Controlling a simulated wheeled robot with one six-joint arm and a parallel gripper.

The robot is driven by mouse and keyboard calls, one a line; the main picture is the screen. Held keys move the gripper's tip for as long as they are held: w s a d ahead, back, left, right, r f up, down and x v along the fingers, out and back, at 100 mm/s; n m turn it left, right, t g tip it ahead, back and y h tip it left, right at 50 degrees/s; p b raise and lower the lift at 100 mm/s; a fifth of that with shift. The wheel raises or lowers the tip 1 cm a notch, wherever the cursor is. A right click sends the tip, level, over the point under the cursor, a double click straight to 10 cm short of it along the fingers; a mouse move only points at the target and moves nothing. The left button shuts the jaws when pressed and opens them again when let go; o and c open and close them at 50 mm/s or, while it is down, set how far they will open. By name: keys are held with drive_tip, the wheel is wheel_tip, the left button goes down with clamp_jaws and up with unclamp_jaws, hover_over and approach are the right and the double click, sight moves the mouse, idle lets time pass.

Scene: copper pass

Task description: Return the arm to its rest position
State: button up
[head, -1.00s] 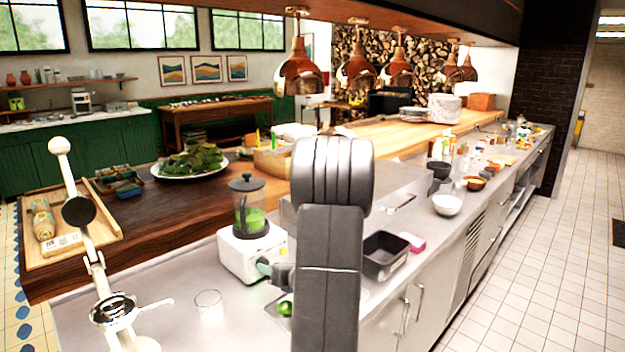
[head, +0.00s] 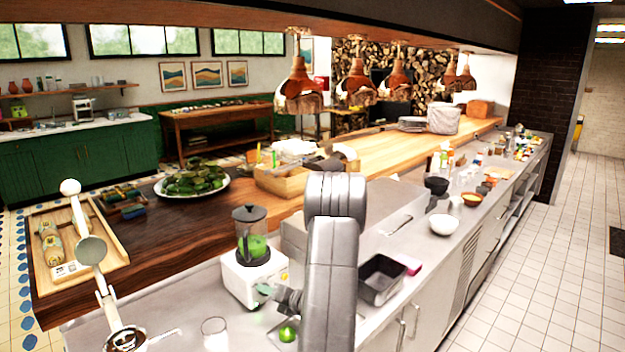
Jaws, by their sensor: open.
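My arm (head: 333,262) rises in the lower middle of the head view, with its grey rounded joint at the top, and hides part of the steel counter. Part of my gripper (head: 284,298) shows as a small dark piece at the arm's left side, beside the blender's base. It is open, and I see nothing held in it. The rest of it is hidden behind the arm. A green lime (head: 288,333) lies on the counter just below it.
A white blender (head: 252,278) with green contents stands close left of my arm, and a clear glass (head: 215,332) in front of it. A dark pan (head: 382,280) is close right. A white lever juicer (head: 92,250) stands at far left.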

drive_tip(key=shift+d+r+m, duration=0.15)
drive_tip(key=shift+d+m, duration=0.05)
drive_tip(key=shift+m, duration=0.1)
drive_tip(key=s+d+r+n+b, duration=0.1)
drive_tip(key=s+d+r+b, duration=0.2)
drive_tip(key=s+d, duration=0.5)
drive_tip(key=shift+d+b, duration=0.8)
drive_tip(key=shift+d, duration=0.3)
